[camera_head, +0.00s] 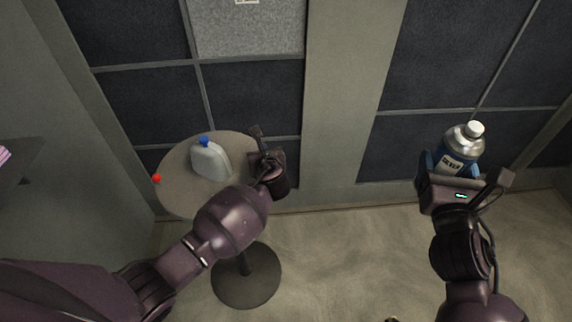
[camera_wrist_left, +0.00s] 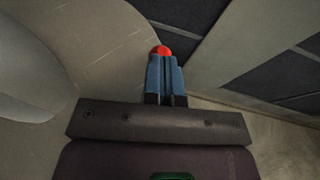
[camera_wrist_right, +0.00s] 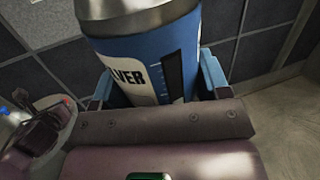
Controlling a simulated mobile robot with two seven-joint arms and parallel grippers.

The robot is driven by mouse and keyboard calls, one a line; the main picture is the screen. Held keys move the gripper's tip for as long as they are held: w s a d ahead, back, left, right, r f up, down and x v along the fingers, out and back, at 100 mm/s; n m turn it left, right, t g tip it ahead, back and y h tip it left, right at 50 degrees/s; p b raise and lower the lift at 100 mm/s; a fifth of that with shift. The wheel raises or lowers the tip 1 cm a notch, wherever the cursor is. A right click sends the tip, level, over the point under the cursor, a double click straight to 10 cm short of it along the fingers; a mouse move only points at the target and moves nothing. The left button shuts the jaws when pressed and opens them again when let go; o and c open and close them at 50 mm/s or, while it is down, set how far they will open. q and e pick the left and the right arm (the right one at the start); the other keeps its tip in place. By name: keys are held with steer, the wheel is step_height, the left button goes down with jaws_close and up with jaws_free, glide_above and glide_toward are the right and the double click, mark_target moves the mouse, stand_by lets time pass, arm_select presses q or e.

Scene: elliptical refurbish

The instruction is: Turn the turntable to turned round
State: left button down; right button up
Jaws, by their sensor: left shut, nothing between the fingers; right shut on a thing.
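The turntable (camera_head: 175,195) is a round grey-beige top on a single post. A red knob (camera_head: 157,178) shows at its left edge in the head view. My left gripper (camera_head: 262,152) is at the right edge of the top, shut with nothing between its fingers. In the left wrist view a red knob (camera_wrist_left: 161,51) shows right at the fingertips; I cannot tell whether they touch, or whether it is the same knob. My right gripper (camera_head: 452,170) is shut on a silver bottle (camera_head: 465,145) with a blue label and white cap, held upright away from the turntable.
A pale jug (camera_head: 210,161) with a blue cap stands on the turntable, left of my left gripper. A dark panelled wall (camera_head: 250,95) is close behind. The floor (camera_head: 340,250) between my arms is clear. A shelf (camera_head: 22,155) juts in at the far left.

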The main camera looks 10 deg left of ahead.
arm_select(q)
steer(key=shift+w+a+n+g+y, duration=0.3)
steer(key=shift+w+n+y, duration=0.25)
steer(key=shift+w, duration=0.1)
steer(key=shift+w+a+n+g+y, duration=0.3)
steer(key=shift+w+n+y, duration=0.15)
steer(key=shift+w+y, duration=0.15)
arm_select(e)
steer(key=shift+f, duration=0.2)
arm_select(q)
steer(key=shift+w+a+n+g+y+b, duration=0.5)
steer(key=shift+w+n+y, duration=0.15)
steer(key=shift+w+n, duration=0.1)
arm_select(e)
steer(key=shift+f, duration=0.35)
arm_select(q)
steer(key=shift+w+a+f+n+g+y+b, duration=0.1)
steer(key=shift+w+a+n+g+y+b, duration=0.55)
steer(key=shift+w+a+n+g+y, duration=0.4)
arm_select(e)
steer(key=shift+f, duration=0.85)
arm_select(q)
steer(key=shift+w+a+n+g+y+b, duration=0.35)
steer(key=shift+w+a+n+g+b, duration=0.15)
steer(key=shift+a+n+g, duration=0.25)
arm_select(e)
steer(key=shift+f, duration=0.65)
arm_select(q)
steer(key=shift+a, duration=0.1)
